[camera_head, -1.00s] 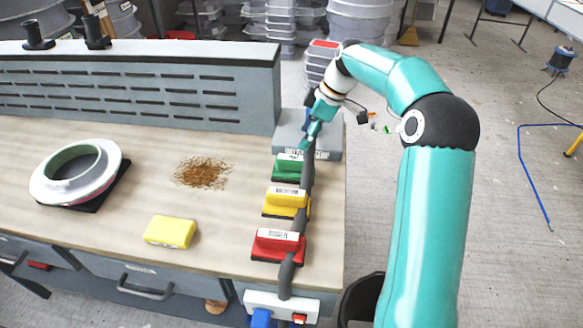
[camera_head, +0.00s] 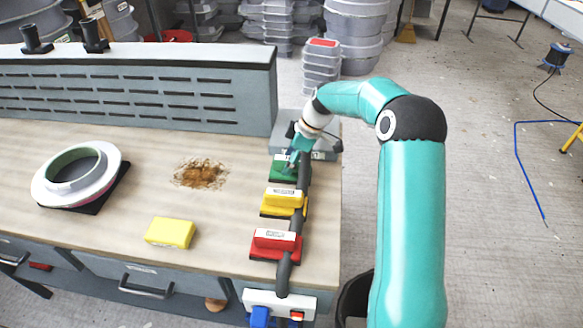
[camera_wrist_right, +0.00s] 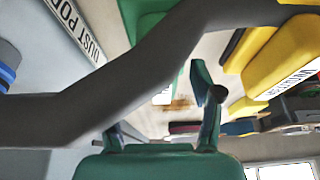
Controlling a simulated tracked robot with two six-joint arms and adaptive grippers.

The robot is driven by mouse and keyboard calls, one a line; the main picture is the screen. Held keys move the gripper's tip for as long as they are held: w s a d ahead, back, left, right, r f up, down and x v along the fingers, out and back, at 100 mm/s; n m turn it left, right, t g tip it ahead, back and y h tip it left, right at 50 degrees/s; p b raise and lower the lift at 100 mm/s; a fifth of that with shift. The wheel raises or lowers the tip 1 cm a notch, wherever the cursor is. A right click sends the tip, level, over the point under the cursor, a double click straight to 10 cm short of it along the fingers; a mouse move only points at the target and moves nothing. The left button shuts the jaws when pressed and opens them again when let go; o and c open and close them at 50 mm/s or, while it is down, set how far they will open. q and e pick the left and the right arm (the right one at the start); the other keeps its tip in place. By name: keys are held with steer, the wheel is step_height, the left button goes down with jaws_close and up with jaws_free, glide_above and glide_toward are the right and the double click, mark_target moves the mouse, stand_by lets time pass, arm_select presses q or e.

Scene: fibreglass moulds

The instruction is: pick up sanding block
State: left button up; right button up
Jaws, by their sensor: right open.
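Three labelled blocks with raised handles stand in a row on the bench's right side: green (camera_head: 279,171), yellow (camera_head: 284,202) and red (camera_head: 275,244). The pictures do not show which is the sanding block. A plain yellow block (camera_head: 170,233) lies further left. My right gripper (camera_head: 289,165) is open over the green block and partly covers it; contact cannot be told. In the right wrist view the yellow labelled block (camera_wrist_right: 278,65) is at the right, and a dark hose hides part of my fingers. My left gripper is not in view.
The thick grey hose (camera_head: 302,205) runs along the right side of the labelled blocks. A grey box (camera_head: 324,146) stands behind my gripper. A white ring-shaped mould (camera_head: 108,177) and a brown dust patch (camera_head: 201,174) are on the left. Bare bench lies between.

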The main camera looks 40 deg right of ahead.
steer(key=shift+f+b, duration=0.25)
steer(key=shift+b, duration=0.15)
stand_by(0.3)
steer(key=shift+c, duration=0.2)
jaws_close()
